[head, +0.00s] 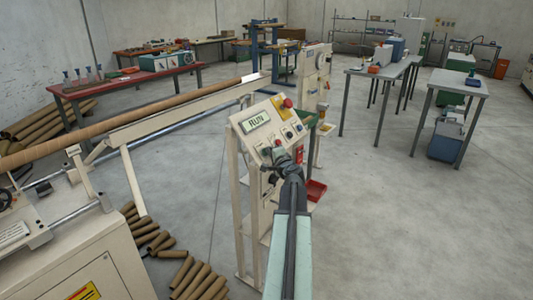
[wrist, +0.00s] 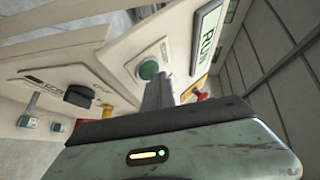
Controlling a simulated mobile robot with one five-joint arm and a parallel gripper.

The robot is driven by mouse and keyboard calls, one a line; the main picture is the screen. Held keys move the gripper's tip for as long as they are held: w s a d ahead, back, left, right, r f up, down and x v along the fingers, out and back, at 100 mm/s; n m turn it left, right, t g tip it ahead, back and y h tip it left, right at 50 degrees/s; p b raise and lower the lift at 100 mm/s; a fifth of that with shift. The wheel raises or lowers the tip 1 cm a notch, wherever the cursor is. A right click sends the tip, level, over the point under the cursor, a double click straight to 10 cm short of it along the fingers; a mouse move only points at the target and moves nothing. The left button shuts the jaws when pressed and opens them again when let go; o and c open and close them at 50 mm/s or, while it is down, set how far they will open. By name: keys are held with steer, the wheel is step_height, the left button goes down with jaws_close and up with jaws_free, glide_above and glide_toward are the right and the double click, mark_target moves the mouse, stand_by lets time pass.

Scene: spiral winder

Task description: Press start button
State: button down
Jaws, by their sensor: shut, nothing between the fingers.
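The control panel (head: 268,130) is a cream sloped box on a stand, with a lit display (head: 258,121) reading RUN. The display also shows in the wrist view (wrist: 207,38). A round green button (wrist: 148,69) on a pale square plate sits beside the display in the wrist view; I take it as the start button. My gripper (head: 270,163) is shut and empty at the panel's lower front. In the wrist view my gripper's fingers (wrist: 158,90) point at the panel, with the tip just below the green button. I cannot tell whether they touch. In the head view my gripper hides part of the panel's lower edge.
A red mushroom button (head: 287,103) sits at the panel's top right. A long brown tube (head: 130,115) runs to the left, and cardboard tubes (head: 195,280) lie on the floor. A red tray (head: 316,191) is right of the stand.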

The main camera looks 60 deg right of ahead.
steer(key=shift+r, duration=0.1)
steer(key=shift+s+r+p, duration=0.45)
steer(key=shift+s+p, duration=0.1)
steer(key=shift+s, duration=0.1)
steer(key=shift+r, duration=0.1)
steer(key=s+r+p, duration=0.1)
steer(key=s, duration=0.1)
steer(key=s+r+p, duration=0.1)
steer(key=r+p, duration=0.1)
steer(key=shift+s, duration=0.4)
stand_by(0.5)
